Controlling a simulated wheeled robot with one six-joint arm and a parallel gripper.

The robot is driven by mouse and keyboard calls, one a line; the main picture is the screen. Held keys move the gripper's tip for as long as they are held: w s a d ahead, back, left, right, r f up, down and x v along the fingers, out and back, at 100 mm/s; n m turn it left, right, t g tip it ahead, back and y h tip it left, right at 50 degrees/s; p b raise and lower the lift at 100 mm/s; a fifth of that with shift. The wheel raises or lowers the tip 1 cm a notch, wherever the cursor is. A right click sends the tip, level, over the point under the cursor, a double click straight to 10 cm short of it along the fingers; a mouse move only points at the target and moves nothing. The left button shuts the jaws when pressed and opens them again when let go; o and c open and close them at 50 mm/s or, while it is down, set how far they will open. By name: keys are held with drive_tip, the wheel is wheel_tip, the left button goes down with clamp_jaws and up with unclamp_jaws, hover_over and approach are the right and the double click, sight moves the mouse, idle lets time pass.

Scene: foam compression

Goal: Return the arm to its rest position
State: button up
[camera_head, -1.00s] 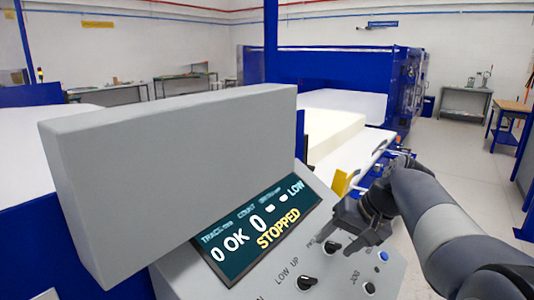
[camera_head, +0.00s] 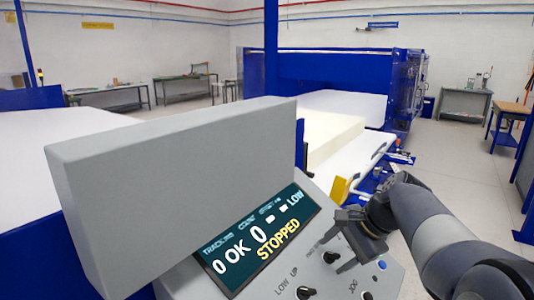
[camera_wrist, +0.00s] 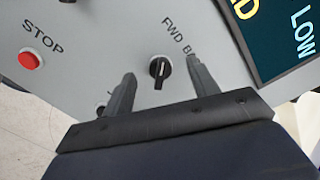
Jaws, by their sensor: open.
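My arm (camera_head: 432,228) reaches in from the lower right in the head view. My gripper (camera_head: 338,252) is over the sloped grey control panel, with its two fingers apart and nothing between them. In the wrist view, my gripper (camera_wrist: 161,72) has one finger on each side of the black FWD selector knob (camera_wrist: 160,70). I cannot tell whether the fingers touch the knob or the panel. The knob also shows beside the fingers in the head view (camera_head: 330,257).
The display (camera_head: 262,240) reads STOPPED and LOW. A red STOP button (camera_wrist: 31,60) and the LOW/UP knob (camera_head: 305,293) are close by on the panel. A large grey housing (camera_head: 170,180) stands at the left. A cream foam block (camera_head: 335,135) lies beyond. Open floor (camera_head: 455,170) is at the right.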

drive_tip(key=m, duration=0.3)
drive_tip(key=shift+v, duration=2.7)
